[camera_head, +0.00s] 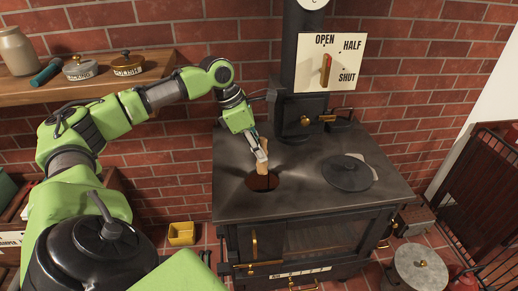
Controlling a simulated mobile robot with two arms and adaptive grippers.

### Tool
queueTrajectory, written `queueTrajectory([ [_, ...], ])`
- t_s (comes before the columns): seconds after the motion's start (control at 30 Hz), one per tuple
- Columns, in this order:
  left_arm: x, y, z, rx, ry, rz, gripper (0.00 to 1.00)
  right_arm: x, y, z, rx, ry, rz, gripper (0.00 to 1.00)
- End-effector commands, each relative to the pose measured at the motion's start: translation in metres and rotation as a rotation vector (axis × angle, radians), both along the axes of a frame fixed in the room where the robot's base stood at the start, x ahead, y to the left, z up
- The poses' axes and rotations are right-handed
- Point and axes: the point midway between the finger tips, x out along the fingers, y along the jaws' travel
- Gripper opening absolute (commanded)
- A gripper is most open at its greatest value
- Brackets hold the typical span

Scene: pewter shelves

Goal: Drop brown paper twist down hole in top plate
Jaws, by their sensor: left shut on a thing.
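My left gripper (261,152) is shut on the brown paper twist (262,170). It holds the twist upright over the round hole (259,184) in the stove's top plate (310,200). The twist's lower end overlaps the hole in this view; I cannot tell whether it is inside or just above it. The hole shows a reddish-brown inside. A round dark lid (346,174) lies on the plate to the right of the hole. My right gripper is not in view.
A black flue pipe with a damper sign (330,63) reading OPEN, HALF and SHUT rises behind the plate. A wooden shelf (90,88) with tins and a jar is at upper left. A yellow box (181,233) stands left of the stove. A metal bin (418,268) stands at lower right.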

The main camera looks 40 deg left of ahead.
Motion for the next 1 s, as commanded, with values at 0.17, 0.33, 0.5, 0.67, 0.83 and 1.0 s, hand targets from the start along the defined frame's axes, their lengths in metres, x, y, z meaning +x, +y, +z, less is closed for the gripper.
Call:
queueTrajectory([
  [0.17,0.000,0.000,-0.014,0.000,0.002,0.001,0.08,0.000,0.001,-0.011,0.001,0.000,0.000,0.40],
  [0.33,0.000,0.000,-0.028,0.001,0.001,0.000,0.08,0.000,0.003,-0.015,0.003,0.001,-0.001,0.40],
  [0.5,0.000,0.000,-0.041,0.000,0.002,0.001,0.08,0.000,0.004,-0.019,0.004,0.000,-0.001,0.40],
  [0.67,0.000,0.000,-0.053,0.000,0.000,0.001,0.08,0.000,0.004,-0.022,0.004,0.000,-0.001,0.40],
  [0.83,0.000,0.000,-0.060,0.000,0.000,0.001,0.08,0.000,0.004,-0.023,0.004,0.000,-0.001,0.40],
  [1.0,0.000,0.000,-0.061,-0.001,-0.001,0.000,0.08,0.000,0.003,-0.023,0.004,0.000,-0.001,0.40],
])
